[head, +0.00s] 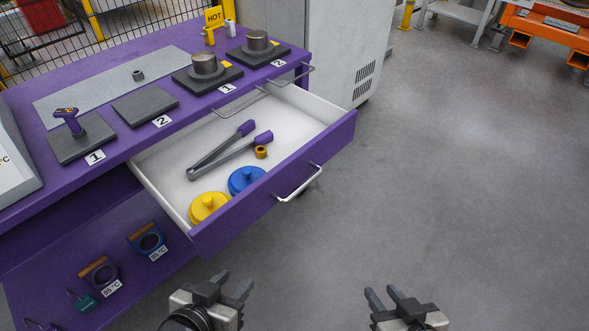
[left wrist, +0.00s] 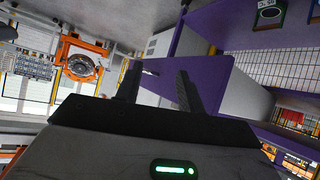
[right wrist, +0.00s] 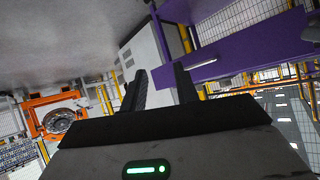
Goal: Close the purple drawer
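The purple drawer (head: 272,191) is pulled well out of the purple workbench (head: 60,105). Its front panel carries a silver bar handle (head: 299,186). Inside lie tongs with purple grips (head: 222,150), a blue lidded disc (head: 247,180), a yellow lidded disc (head: 209,208) and a small brass ring (head: 261,152). My left gripper (head: 232,283) is open and empty, below the drawer front in the head view. My right gripper (head: 382,293) is open and empty, lower right of the handle and apart from it. Purple panels also show beyond the fingers in both wrist views.
The benchtop holds dark plates, two metal cylinders on stands (head: 205,66) and a yellow HOT sign (head: 214,17). Below the drawer, a purple lower panel (head: 120,255) carries ringed tools. A grey cabinet (head: 335,45) stands behind. The floor to the right is clear.

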